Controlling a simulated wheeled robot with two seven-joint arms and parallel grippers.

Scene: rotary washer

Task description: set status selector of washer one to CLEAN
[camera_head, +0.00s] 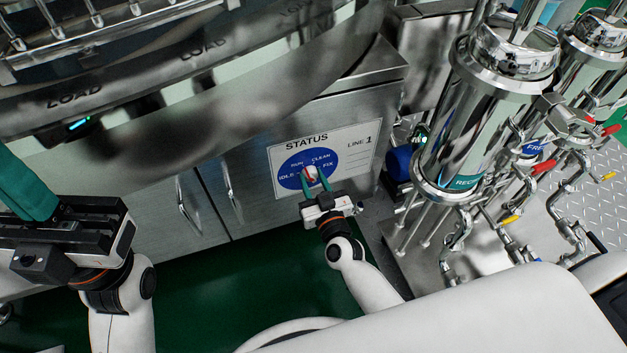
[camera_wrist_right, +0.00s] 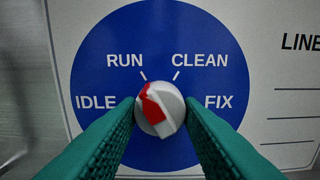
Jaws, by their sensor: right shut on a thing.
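The status selector is a round grey knob (camera_wrist_right: 172,108) with a red pointer on a blue disc (camera_wrist_right: 225,75) marked IDLE, RUN, CLEAN and FIX. The red pointer (camera_wrist_right: 151,106) slants up and left, towards the RUN mark. In the head view, the disc (camera_head: 291,181) is on the white STATUS panel (camera_head: 352,160), labelled LINE 1, on the washer's steel front. My right gripper (camera_head: 314,177) has its green fingers shut on the knob from both sides; they also show in the wrist view (camera_wrist_right: 161,112). My left gripper (camera_head: 35,188) is at the left, away from the panel; its finger gap is hidden.
Steel cabinet doors with bar handles (camera_head: 187,207) are left of the panel. The washer's curved rim (camera_head: 190,85), marked LOAD, overhangs above. Shiny pipes and a steel column (camera_head: 465,125) stand to the right. The green floor (camera_head: 255,280) is clear below.

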